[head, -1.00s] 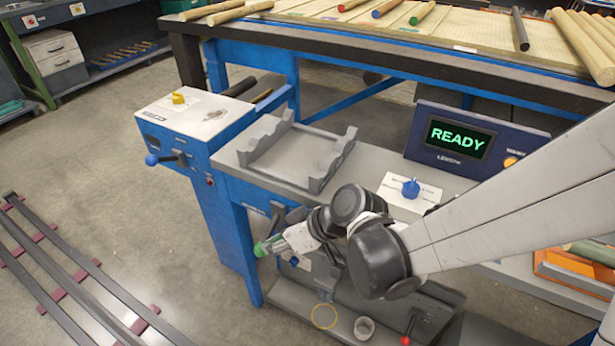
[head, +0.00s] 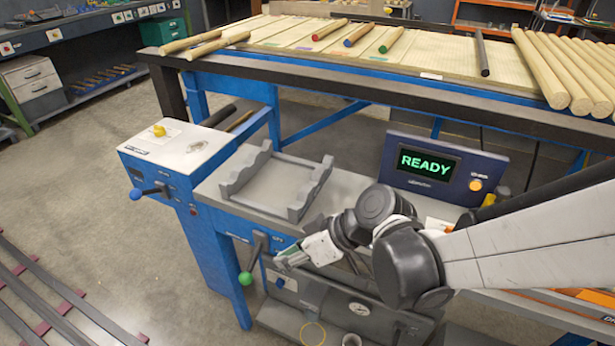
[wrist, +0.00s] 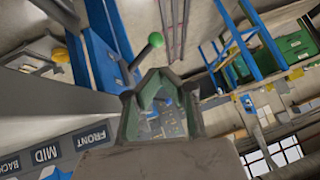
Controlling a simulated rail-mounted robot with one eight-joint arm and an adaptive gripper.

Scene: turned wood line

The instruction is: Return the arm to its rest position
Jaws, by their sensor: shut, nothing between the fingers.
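My gripper (head: 280,261) is shut and empty. It points left in front of the blue machine, below the grey cradle (head: 235,194). A green ball knob (head: 245,278) on a lever is left of and below my fingertips, with a gap between them. The knob also shows in the wrist view (wrist: 156,39), beyond the fingers (wrist: 160,95). My arm reaches in from the right, and its dark joints hide part of the machine's front.
A screen reading READY (head: 427,163) stands on the machine near my arm. A blue lever knob (head: 136,194) sticks out at left. Behind is a long table (head: 300,92) with wooden rods. Metal rails (head: 45,290) cross the floor at left; the floor between is clear.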

